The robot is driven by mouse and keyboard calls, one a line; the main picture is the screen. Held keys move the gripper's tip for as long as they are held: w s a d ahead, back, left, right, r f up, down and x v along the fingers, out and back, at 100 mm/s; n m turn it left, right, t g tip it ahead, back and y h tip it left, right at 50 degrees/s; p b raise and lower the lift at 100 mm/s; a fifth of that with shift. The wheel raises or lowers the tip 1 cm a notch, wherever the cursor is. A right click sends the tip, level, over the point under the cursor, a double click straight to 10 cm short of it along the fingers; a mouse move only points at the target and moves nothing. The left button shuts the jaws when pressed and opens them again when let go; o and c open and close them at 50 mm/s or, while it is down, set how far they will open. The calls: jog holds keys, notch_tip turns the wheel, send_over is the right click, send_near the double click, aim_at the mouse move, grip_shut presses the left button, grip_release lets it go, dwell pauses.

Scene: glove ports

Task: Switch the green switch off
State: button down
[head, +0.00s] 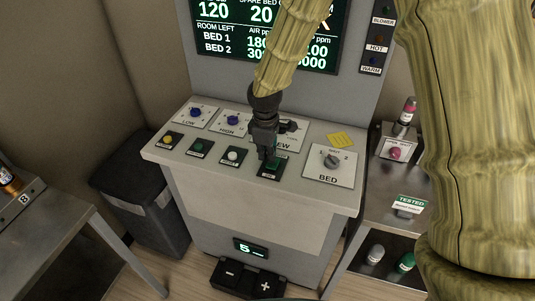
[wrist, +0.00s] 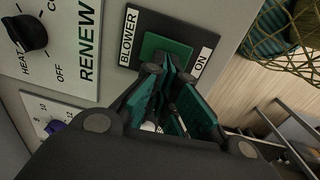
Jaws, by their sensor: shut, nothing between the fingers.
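A green switch (wrist: 160,48) sits on a black plate labelled BLOWER and ON in the wrist view. In the head view this switch (head: 275,165) is on the front row of the sloped console, partly hidden by my gripper (head: 267,155). My gripper is shut and empty, pointing down at the switch. In the wrist view its fingertips (wrist: 168,72) overlap the edge of the green rocker nearest the ON label. I cannot tell whether they touch it. A second green button (head: 198,147) is further left in the same row.
A white button (head: 233,155) is just left of the switch, and a BED knob panel (head: 329,166) is to its right. RENEW, LOW and HIGH dials stand behind. A yellow note (head: 341,139) lies at the back right. The display rises behind the console.

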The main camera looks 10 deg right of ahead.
jog(key=r+p, duration=0.1)
jog(key=r, duration=0.1)
jog(key=r+p, duration=0.2)
jog(key=shift+w+d+r, duration=0.1)
jog(key=shift+w+d, duration=0.1)
jog(key=shift+w+r+b, duration=0.1)
jog(key=shift+r+b, duration=0.1)
jog(key=shift+b, duration=0.25)
notch_tip(320, 180, up, 9)
jog(key=b, duration=0.2)
jog(key=shift+w+d+b, duration=0.3)
jog(key=shift+w, duration=0.1)
